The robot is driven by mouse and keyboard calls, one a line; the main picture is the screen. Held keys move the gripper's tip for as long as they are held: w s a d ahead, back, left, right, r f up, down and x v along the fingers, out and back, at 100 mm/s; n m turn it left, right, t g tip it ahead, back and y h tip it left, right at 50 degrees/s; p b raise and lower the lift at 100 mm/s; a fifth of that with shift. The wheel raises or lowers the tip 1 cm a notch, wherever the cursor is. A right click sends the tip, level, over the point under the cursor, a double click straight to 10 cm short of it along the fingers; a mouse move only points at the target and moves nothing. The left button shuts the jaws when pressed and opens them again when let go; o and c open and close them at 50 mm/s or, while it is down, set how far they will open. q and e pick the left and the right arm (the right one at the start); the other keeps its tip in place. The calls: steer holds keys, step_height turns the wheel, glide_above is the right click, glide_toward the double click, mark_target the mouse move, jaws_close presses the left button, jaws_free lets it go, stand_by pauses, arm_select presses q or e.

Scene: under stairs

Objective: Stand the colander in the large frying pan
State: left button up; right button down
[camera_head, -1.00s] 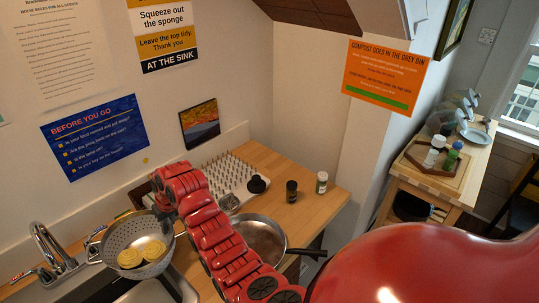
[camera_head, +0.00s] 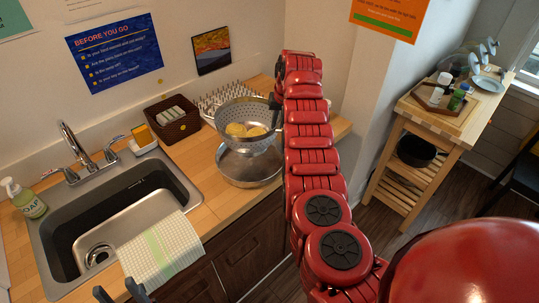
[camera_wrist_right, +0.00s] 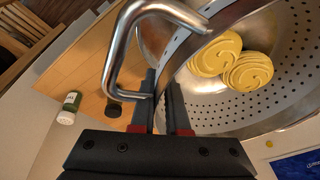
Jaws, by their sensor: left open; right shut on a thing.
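The grey metal colander (camera_head: 232,111) with several yellow spiral-topped rounds (camera_head: 245,130) in it is over the large frying pan (camera_head: 248,178), roughly upright. Its bottom overlaps the pan's back part; I cannot tell whether it touches. My right gripper (camera_wrist_right: 168,92) is shut on the colander's rim beside a looped metal handle (camera_wrist_right: 122,55) in the right wrist view. In the head view the red right arm hides the pan's right side and handle. My left gripper (camera_head: 124,292) is open and empty at the bottom left, near the towel.
The sink (camera_head: 120,225) with a striped towel (camera_head: 160,250) over its front edge lies left of the pan. A brown basket (camera_head: 172,118) and a white peg rack (camera_head: 222,98) stand behind. Dark and green-labelled jars (camera_wrist_right: 70,105) show in the wrist view.

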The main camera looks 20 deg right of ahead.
step_height(320, 180, down, 8)
steer(key=p, duration=0.3)
steer(key=shift+w+f, duration=0.2)
steer(key=shift+f, duration=0.15)
steer(key=c, duration=1.4)
jaws_free()
steer(key=shift+f, duration=0.15)
steer(key=o, duration=0.5)
